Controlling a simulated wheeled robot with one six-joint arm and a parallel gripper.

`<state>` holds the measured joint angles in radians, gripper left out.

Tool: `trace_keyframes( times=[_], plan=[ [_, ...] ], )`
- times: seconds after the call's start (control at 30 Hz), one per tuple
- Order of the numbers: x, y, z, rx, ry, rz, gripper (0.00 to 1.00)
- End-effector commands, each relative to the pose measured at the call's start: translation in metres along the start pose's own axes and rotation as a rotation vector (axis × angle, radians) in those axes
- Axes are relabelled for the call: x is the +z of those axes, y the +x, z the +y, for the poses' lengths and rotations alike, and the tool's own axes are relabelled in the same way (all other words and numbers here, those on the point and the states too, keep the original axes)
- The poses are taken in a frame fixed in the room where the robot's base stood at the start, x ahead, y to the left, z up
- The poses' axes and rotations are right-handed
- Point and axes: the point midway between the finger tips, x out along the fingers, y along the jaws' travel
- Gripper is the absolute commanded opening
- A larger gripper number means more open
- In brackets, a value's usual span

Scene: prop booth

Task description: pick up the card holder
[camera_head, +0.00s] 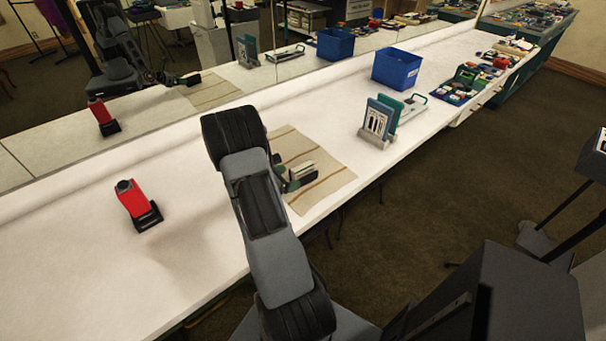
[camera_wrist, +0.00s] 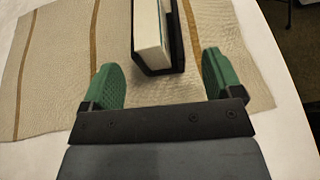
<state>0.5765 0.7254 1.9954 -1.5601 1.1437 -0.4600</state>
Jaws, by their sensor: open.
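The card holder appears to be the small black holder with a white block of cards in the wrist view (camera_wrist: 150,38). It lies on a beige striped mat (camera_wrist: 52,75). In the head view the card holder (camera_head: 302,171) shows small on the same mat (camera_head: 325,188), partly hidden by my gripper. My gripper (camera_head: 290,177) is low over the mat beside it. In the wrist view my gripper (camera_wrist: 162,82) is open, its green fingers wide apart and empty. The card holder is just beyond the fingertips, roughly between their lines, slightly toward the right finger.
A red device with a black base (camera_head: 134,203) stands left on the white counter (camera_head: 70,260). To the right are a grey stand with upright teal-edged boards (camera_head: 376,123), a blue bin (camera_head: 397,68) and assorted small items (camera_head: 465,85). A mirror runs along the counter's back.

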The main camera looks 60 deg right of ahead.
Motion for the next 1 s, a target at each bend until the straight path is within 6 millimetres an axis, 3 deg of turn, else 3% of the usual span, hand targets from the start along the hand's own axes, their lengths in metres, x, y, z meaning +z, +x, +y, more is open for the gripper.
trace_keyframes(
  times=[0.5, 0.8, 1.0],
  plan=[
    [0.003, 0.051, -0.001, -0.001, 0.001, 0.001, 0.85],
    [0.002, 0.054, 0.000, 0.001, 0.001, 0.001, 0.85],
    [0.002, 0.054, 0.000, 0.001, 0.001, 0.001, 0.67]
  ],
)
